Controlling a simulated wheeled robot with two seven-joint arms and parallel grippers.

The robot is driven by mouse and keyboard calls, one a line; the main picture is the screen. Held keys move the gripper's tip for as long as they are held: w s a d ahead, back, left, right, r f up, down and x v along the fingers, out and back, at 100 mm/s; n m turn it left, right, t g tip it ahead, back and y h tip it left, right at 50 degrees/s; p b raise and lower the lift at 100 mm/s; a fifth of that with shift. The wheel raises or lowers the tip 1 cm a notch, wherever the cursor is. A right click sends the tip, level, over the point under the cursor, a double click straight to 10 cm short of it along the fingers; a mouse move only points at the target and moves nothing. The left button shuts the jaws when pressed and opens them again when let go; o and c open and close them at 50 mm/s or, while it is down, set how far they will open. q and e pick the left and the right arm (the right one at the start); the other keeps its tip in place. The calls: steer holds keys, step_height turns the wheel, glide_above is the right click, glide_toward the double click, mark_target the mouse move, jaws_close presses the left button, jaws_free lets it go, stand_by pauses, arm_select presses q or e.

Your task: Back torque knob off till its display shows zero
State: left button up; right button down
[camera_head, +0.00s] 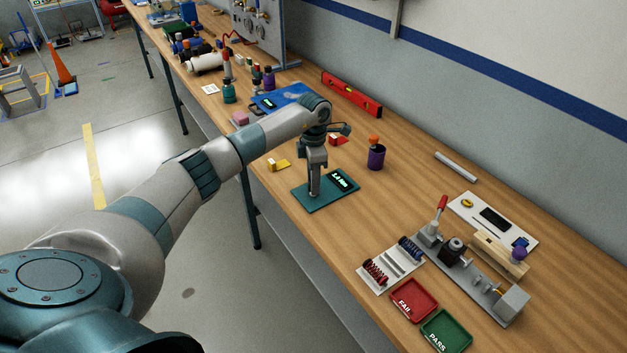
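The torque unit is a flat teal plate (322,203) lying near the front edge of the bench. Its small black display (342,180) shows lit green characters that look like "1.4 Nm", too small to read surely. My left gripper (314,191) points straight down over the left part of the plate, with its fingertips close to the surface. The torque knob is not distinctly visible; the gripper hides that spot. Whether the fingers are closed around the knob cannot be made out. My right gripper is out of the picture.
A red level (351,94) lies behind. A grey fixture (470,275), red FAIL tray (413,300) and green PASS tray (446,331) are at the lower right. Bench between is clear.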

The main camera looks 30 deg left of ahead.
arm_select(q)
steer(key=shift+n, duration=0.3)
steer(key=shift+n+b, duration=0.9)
steer(key=shift+n, duration=0.2)
steer(key=n+b, duration=0.1)
steer(key=n, duration=0.2)
steer(key=shift+n+b, duration=0.3)
steer(key=n+b, duration=0.1)
steer(key=n, duration=0.2)
steer(key=shift+n+b, duration=0.45)
steer(key=shift+n, duration=1.75)
steer(key=shift+r, duration=0.1)
steer(key=o, duration=1.1)
steer(key=shift+c, duration=0.2)
